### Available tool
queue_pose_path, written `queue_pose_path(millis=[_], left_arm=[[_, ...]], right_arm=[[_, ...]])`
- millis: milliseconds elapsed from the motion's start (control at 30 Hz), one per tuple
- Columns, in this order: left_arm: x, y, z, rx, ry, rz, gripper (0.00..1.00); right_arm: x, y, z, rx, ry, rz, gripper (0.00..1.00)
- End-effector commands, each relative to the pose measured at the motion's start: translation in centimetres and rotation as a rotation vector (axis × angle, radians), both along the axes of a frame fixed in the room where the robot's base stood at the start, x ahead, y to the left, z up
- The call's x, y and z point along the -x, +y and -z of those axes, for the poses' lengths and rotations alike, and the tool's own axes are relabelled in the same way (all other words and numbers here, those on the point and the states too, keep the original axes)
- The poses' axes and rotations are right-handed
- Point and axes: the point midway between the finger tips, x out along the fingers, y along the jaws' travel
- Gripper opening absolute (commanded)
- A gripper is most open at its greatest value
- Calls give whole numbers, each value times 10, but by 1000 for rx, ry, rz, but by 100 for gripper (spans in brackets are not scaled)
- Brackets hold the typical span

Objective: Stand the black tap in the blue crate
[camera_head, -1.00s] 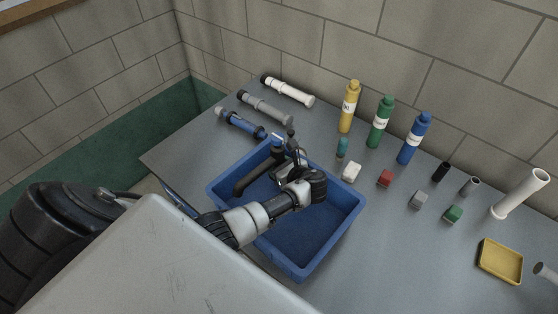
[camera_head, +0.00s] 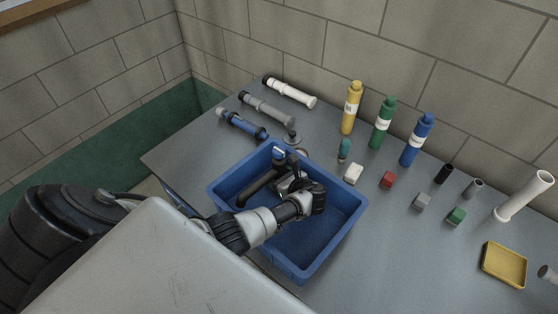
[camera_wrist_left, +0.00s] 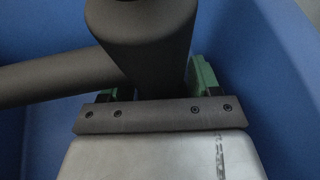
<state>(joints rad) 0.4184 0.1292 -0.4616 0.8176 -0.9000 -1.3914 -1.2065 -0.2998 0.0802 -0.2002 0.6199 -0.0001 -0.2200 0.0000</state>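The blue crate (camera_head: 335,248) stands on the grey worktop, in the middle of the head view. My left arm reaches over its near side, and my left gripper (camera_head: 287,183) is inside the crate outline. The gripper is shut on the black tap (camera_head: 258,189), whose spout points left, low inside the crate. In the left wrist view the tap's thick dark body (camera_wrist_left: 148,35) sits between the green finger pads, with the spout running left. Blue walls surround it there. The tap's foot is hidden, so I cannot tell whether it touches the crate floor. My right gripper is not in view.
Blue (camera_head: 242,123), grey (camera_head: 266,107) and white (camera_head: 290,92) pipes lie behind the crate. Yellow (camera_head: 350,108), green (camera_head: 382,124) and blue (camera_head: 416,140) bottles stand at the back. Small blocks and a yellow tray (camera_head: 503,264) are to the right.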

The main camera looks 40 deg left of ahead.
Motion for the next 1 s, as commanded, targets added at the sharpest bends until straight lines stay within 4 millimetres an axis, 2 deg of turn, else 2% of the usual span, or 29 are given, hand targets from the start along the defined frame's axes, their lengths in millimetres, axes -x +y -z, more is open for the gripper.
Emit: queue_pose_path(millis=[367,733,1000], left_arm=[[0,-1,-5,1,0,1,69],[15,-53,-24,3,-2,1,69],[20,-67,-32,0,-1,0,69]], right_arm=[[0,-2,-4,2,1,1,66],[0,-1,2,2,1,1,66],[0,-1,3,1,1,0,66]])
